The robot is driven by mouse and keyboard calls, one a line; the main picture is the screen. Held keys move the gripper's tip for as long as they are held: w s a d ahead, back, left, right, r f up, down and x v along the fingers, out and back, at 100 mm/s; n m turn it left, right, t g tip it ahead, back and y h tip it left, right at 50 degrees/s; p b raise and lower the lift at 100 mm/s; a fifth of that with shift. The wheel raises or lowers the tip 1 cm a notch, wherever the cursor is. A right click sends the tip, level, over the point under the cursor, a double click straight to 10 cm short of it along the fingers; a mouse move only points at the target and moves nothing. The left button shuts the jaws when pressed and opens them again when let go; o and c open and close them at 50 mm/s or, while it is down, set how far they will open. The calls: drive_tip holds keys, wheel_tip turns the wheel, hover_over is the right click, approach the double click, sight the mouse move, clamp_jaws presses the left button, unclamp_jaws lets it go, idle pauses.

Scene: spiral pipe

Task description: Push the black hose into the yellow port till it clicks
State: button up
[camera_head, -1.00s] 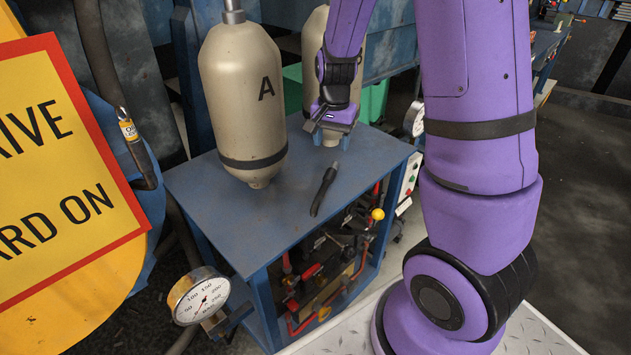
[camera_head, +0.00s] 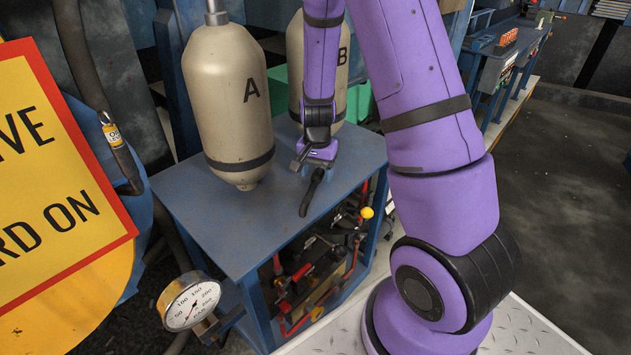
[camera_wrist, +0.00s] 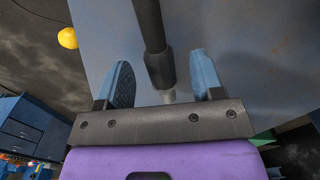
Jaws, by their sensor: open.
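The black hose (camera_head: 311,192) is a short dark piece lying on the blue table top near its right side. In the wrist view the hose (camera_wrist: 152,35) runs down from the top edge and ends in a pale metal tip between my fingers. My gripper (camera_wrist: 160,80) is open, with one blue finger on each side of the hose's end and gaps on both sides. In the head view my gripper (camera_head: 309,167) is low over the table at the hose's far end and partly hides it. I cannot make out a yellow port.
Tank A (camera_head: 228,105) stands left of my gripper, and tank B (camera_head: 342,80) is close behind it. A yellow ball knob (camera_head: 366,212) sticks out below the table's right edge. A pressure gauge (camera_head: 190,303) is at the front left. The table's front left is clear.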

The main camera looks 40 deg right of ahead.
drive_tip(key=shift+f, duration=0.8)
drive_tip(key=c, duration=1.1)
drive_tip(key=shift+r, duration=0.1)
